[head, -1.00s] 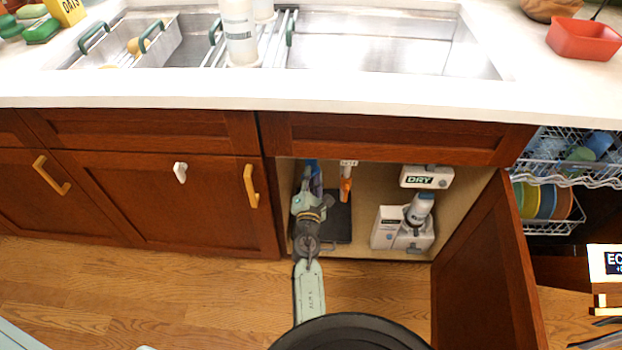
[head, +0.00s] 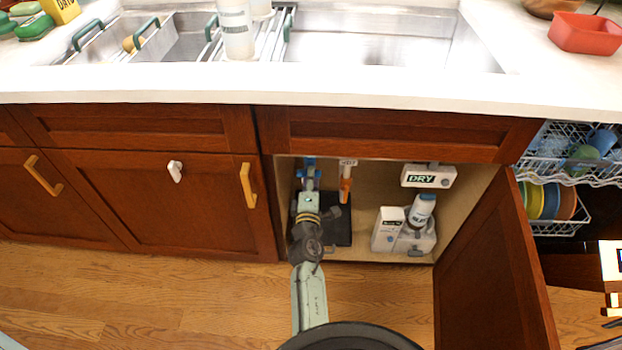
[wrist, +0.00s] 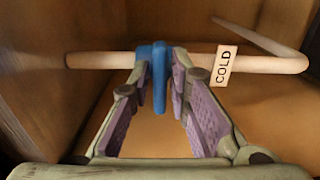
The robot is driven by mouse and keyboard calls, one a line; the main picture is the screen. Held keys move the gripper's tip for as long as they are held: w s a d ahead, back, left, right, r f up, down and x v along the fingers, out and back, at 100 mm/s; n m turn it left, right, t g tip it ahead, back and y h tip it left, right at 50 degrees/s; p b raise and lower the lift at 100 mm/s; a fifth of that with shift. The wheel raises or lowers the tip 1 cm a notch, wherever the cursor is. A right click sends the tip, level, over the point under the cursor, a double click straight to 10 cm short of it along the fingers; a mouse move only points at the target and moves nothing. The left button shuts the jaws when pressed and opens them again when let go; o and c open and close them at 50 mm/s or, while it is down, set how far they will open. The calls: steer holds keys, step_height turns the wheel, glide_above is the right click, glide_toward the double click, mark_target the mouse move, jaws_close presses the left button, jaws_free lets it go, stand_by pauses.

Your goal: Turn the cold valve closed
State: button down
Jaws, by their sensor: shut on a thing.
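The cold valve's blue handle (wrist: 159,76) sits on a pale horizontal pipe (wrist: 100,60) inside the cabinet in the wrist view. The handle hangs downward, across the pipe. A white tag reading COLD (wrist: 223,66) hangs on the pipe to its right. My gripper (wrist: 158,88) has its purple-padded fingers on either side of the handle and is shut on it. In the head view the blue handle (head: 309,167) shows just beyond my gripper (head: 308,186), which reaches into the open cabinet at its left side. My gripper partly hides the handle there.
An orange valve (head: 345,188) hangs to the right. The open cabinet door (head: 495,265) bounds the right side; the cabinet's left wall is close to my gripper.

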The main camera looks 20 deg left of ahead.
steer(key=shift+w+r, duration=0.1)
steer(key=shift+r, duration=0.05)
stand_by(0.4)
steer(key=c, duration=1.6)
jaws_free()
